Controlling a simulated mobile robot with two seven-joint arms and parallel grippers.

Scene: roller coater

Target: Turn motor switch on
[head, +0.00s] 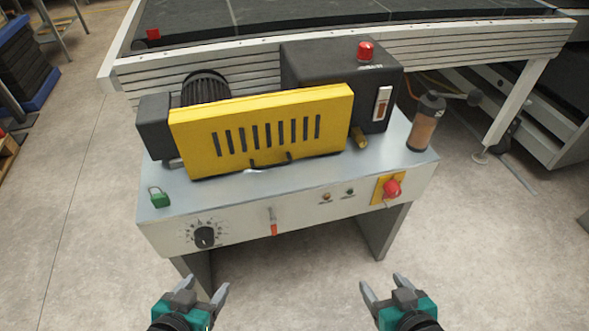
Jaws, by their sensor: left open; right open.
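The roller coater (257,128) stands ahead, with a yellow slotted guard over a pale metal top. Its front panel carries a red rotary switch (391,189) on a yellow plate at the right. A black dial (205,237) is at the left of the panel, and a lever with a red tip (272,226) is near the middle. A light rocker-type switch (382,103) is on the black box. No readable label shows which is the motor switch. My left gripper (206,288) and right gripper (382,284) are open, empty and apart from the panel, low in the picture.
A brown cylinder with a dark cap (426,122) stands at the right end. A red lamp (365,50) tops the black box. A conveyor (200,48) is behind. The floor (500,260) at right is clear.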

